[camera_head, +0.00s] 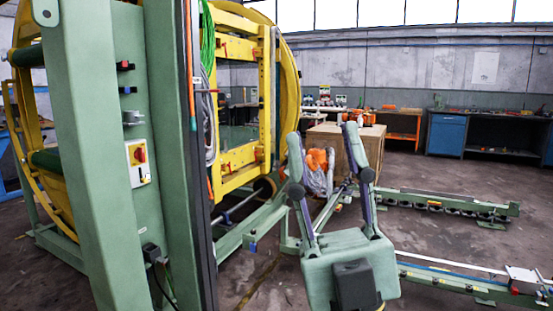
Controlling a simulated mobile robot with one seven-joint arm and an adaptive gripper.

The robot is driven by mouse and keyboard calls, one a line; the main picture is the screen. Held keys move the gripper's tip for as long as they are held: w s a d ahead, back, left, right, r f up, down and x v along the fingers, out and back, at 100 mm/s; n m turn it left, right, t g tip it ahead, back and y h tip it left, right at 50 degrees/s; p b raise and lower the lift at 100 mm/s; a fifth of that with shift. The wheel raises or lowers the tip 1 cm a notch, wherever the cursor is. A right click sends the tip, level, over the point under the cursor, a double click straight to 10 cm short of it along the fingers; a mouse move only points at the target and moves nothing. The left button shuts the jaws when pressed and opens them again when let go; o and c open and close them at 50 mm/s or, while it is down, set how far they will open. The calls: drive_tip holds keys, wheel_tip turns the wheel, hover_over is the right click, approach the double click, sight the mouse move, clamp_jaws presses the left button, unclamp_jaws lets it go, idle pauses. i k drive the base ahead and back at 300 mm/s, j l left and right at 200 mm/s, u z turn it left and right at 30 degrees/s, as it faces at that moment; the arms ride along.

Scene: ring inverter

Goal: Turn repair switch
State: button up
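A red rotary knob on a yellow plate, which looks like the repair switch (138,155), sits on a pale box on the green machine column at the left. The knob faces the camera's side, and its exact setting is too small to tell. My gripper (323,148) is in the lower middle of the view, well to the right of the switch and apart from it. Its two fingers point up and away and are spread wide. Nothing is between the fingertips.
The green column (88,120) stands beside the switch box, with small red and blue knobs (125,66) above it. A large yellow ring frame (285,70) is behind. A wooden crate (366,150) stands beyond my gripper. Green floor rails (440,202) lie at the right.

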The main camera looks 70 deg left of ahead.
sight(139, 154)
drive_tip(key=i+u, duration=0.15)
drive_tip(key=u, duration=2.6)
drive_tip(key=i+l, duration=0.15)
drive_tip(key=i+l+z, duration=0.4)
drive_tip(key=z, duration=0.15)
drive_tip(key=i, duration=0.1)
